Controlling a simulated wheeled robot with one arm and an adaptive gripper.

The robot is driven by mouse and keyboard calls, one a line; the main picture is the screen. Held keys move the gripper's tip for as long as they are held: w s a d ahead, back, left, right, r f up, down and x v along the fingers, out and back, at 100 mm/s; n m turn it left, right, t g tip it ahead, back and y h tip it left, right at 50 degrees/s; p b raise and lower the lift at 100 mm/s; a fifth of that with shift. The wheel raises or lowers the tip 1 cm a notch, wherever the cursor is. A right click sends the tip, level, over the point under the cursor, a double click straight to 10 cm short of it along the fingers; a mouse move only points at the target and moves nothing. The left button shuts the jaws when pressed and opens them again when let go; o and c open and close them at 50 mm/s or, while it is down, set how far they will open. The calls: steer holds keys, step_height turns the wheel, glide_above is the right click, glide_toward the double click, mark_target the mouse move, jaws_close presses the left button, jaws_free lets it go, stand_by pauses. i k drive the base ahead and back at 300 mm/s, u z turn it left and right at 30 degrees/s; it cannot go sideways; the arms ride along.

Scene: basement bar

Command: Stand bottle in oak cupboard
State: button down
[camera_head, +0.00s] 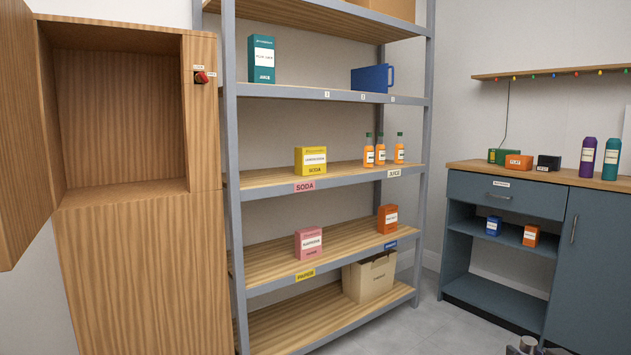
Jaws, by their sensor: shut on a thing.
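The oak cupboard (122,188) stands at the left. Its door (22,130) is open, swung out to the left, and the upper compartment inside looks empty. A red knob or lock (201,77) with small labels is on its right front post. My gripper (530,350) barely shows at the bottom edge, far right of and apart from the cupboard. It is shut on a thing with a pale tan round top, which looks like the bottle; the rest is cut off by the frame.
A blue counter (505,195) with purple and teal bottles stands at right. Grey floor (425,325) shows between.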

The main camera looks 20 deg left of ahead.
mark_target(124, 192)
steer(key=i, duration=3)
steer(key=u, duration=4.2)
steer(key=i, duration=0.5)
steer(key=u, duration=0.05)
